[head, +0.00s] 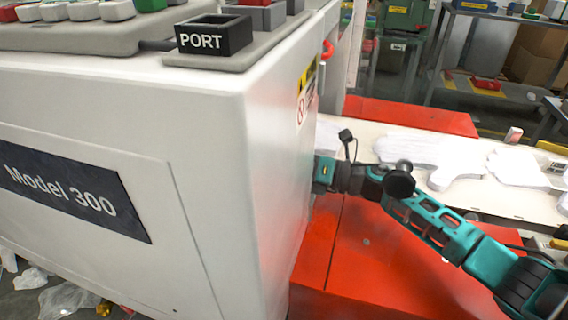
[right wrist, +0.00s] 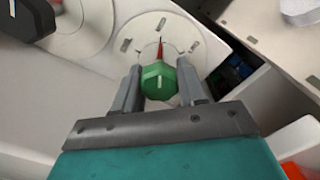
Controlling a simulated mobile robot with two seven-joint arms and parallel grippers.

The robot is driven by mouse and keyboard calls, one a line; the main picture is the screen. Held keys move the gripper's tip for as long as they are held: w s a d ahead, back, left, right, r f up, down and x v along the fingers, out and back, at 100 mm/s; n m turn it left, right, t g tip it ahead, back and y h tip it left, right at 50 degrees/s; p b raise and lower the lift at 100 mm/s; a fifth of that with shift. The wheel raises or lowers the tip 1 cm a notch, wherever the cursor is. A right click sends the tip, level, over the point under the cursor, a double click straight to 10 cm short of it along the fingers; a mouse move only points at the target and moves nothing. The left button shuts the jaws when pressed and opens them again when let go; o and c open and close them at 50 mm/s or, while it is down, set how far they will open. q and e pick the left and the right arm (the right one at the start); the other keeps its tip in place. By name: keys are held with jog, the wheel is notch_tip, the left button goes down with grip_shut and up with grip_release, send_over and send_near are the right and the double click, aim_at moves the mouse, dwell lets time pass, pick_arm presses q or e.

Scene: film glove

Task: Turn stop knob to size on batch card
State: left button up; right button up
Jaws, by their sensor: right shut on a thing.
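The stop knob (right wrist: 158,80) is green with a white mark on its face, and shows in the right wrist view. It sits in front of a pale round dial plate (right wrist: 195,45) with dark marks and a red pointer (right wrist: 160,49). My right gripper (right wrist: 158,88) has one finger on each side of the knob and is shut on it. In the head view my right arm (head: 430,220) reaches in from the right, and its hand end is hidden behind the white machine (head: 215,150). The batch card cannot be made out. My left gripper is not in view.
The machine carries a "PORT" block (head: 214,36) and a "Model 300" plate (head: 72,195). White glove shapes (head: 415,150) lie on a pale table beyond the red base (head: 375,250). In the wrist view an open compartment (right wrist: 235,70) lies right of the dial.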

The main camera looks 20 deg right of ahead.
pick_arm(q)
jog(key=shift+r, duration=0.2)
pick_arm(e)
jog(key=shift+r+m+p, duration=0.1)
jog(key=shift+m+p, duration=0.45)
jog(key=shift+m, duration=0.15)
jog(key=shift+r+m+p, duration=0.1)
jog(key=shift+m+p, duration=0.45)
jog(key=shift+m, duration=0.25)
jog(key=m+p, duration=0.2)
jog(key=m, duration=0.1)
jog(key=shift+m, duration=0.3)
jog(key=m+p, duration=0.2)
jog(key=m, duration=0.1)
jog(key=shift+m, duration=0.4)
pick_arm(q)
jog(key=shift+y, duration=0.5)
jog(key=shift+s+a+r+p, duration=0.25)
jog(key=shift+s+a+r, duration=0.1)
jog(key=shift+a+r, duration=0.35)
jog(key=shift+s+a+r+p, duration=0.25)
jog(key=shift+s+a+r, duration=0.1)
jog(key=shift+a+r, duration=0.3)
pick_arm(e)
jog(key=shift+m, duration=0.8)
